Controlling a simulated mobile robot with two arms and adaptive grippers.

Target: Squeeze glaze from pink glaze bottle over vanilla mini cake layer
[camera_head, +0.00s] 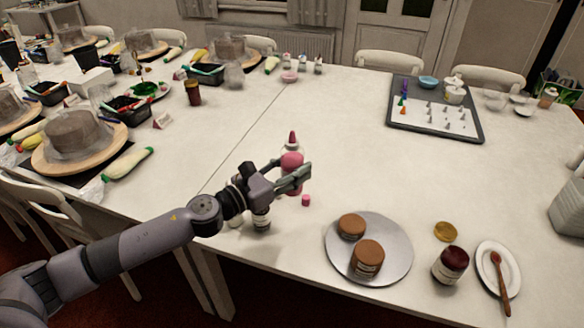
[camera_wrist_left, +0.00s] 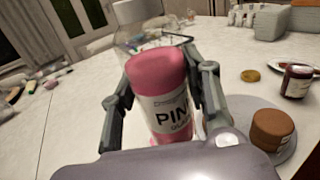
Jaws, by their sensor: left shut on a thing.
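My left gripper (camera_head: 294,174) is shut around the pink glaze bottle (camera_head: 292,160), which stands roughly upright with its dark pink nozzle pointing up. I cannot tell whether its base touches the table. In the left wrist view the bottle (camera_wrist_left: 160,80) sits between both fingers, its white label partly readable. Two small round brown-topped cakes (camera_head: 367,252) (camera_head: 351,226) rest on a silver round plate (camera_head: 395,238), right of and nearer than the gripper. The front one shows a pale label. Which is vanilla I cannot tell. My right gripper is out of view.
A small pink cap (camera_head: 306,200) lies beside the bottle, and small jars (camera_head: 261,219) stand near my left wrist. A dark red jar (camera_head: 450,265), a gold lid (camera_head: 445,231) and a white dish with a spoon (camera_head: 490,262) are right of the plate. The table's middle is clear.

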